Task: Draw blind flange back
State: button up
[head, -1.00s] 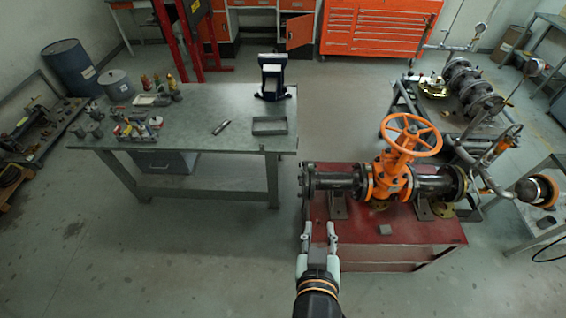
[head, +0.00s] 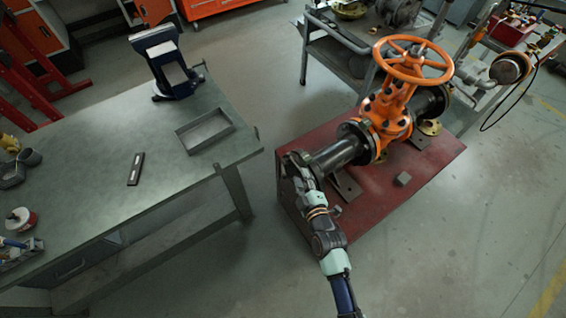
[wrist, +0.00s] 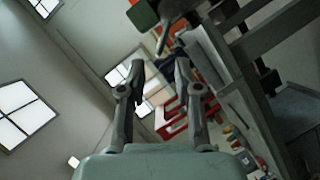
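The orange gate valve (head: 387,115) with its handwheel stands on a dark pipe spool (head: 338,154) over the red bench. The dark blind flange (head: 286,167) is at the spool's near left end, partly hidden by my gripper. My gripper (head: 297,160) is at this end, with its fingers close to the flange; whether they touch it cannot be told. In the wrist view my gripper (wrist: 158,72) has its two fingers spread, with no flange visible between them. A grey part with a narrow stem shows above the fingertips there; I cannot tell what it is.
Floor between the benches is open.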

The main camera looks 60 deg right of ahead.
aim_at(295, 164)
jog(key=x, duration=0.6)
jog(key=shift+w+d+b, duration=0.3)
jog(key=shift+w, duration=0.05)
grip_shut()
